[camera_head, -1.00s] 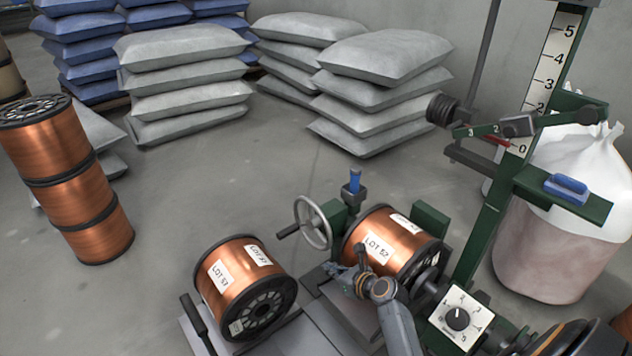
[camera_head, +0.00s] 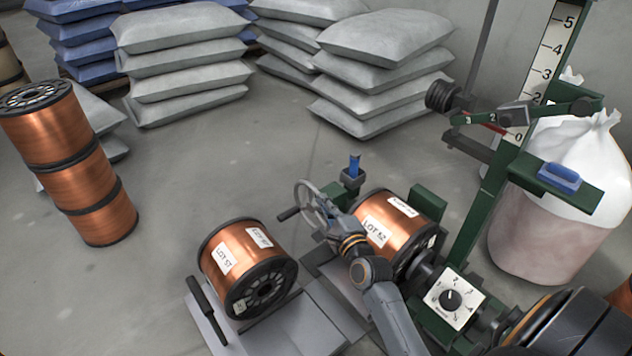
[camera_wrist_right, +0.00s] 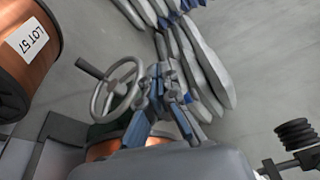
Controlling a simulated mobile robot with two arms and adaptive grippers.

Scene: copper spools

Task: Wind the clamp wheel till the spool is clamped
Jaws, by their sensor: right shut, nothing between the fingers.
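The clamp wheel (camera_head: 298,198) is a grey spoked handwheel with a dark crank handle, at the left end of the winding stand. It also shows in the right wrist view (camera_wrist_right: 97,97). The copper spool in the stand (camera_head: 394,222) carries white LOT labels and is partly hidden by my right arm. Whether it is held tight cannot be told. My right gripper (camera_head: 322,214) is shut and empty, beside the right side of the wheel in the head view. In the wrist view its fingers (camera_wrist_right: 163,88) are just right of the rim; contact is unclear. My left gripper is not in view.
A second copper spool (camera_head: 246,268) lies on a grey plate left of the stand. A dial box (camera_head: 452,299) and green post stand right. A blue-handled knob (camera_head: 353,168) rises behind the wheel. Stacked spools (camera_head: 83,168) stand far left; the floor between is clear.

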